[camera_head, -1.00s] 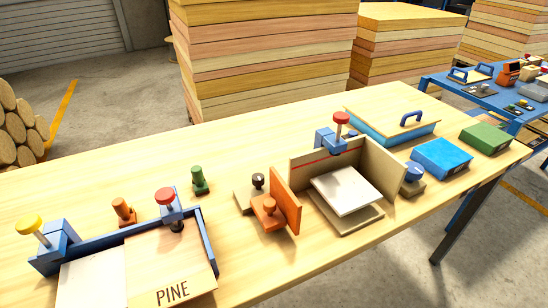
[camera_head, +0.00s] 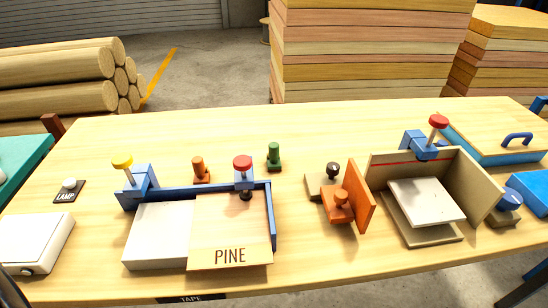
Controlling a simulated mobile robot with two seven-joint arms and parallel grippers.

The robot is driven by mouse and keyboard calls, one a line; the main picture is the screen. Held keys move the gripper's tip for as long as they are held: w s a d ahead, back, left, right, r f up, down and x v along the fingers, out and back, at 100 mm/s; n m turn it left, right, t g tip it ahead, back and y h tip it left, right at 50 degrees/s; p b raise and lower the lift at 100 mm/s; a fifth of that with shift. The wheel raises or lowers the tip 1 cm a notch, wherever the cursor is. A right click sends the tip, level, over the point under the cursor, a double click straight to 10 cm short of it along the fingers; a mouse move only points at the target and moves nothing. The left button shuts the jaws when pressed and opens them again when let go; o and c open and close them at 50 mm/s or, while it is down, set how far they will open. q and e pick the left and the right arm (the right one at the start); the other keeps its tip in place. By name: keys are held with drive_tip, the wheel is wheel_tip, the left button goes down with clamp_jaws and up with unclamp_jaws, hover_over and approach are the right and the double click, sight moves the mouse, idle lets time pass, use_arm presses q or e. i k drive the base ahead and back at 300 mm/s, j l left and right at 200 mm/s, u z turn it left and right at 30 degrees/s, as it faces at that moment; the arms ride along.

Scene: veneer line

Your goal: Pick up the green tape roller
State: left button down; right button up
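The green tape roller (camera_head: 274,157) is most likely the small green upright piece with a round knob top. It stands on the wooden table, behind the blue clamping frame and right of a similar orange piece (camera_head: 201,170). Nothing touches it. Neither of my grippers shows in the head view.
The blue frame (camera_head: 190,196) with yellow and red knobs holds a pale sheet and a PINE panel (camera_head: 230,235) in front. An orange block (camera_head: 362,195) and a beige corner fixture (camera_head: 478,182) stand to the right. Bare tabletop (camera_head: 200,130) lies behind the green piece.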

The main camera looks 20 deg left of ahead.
sight(273, 160)
drive_tip(key=u, duration=1.1)
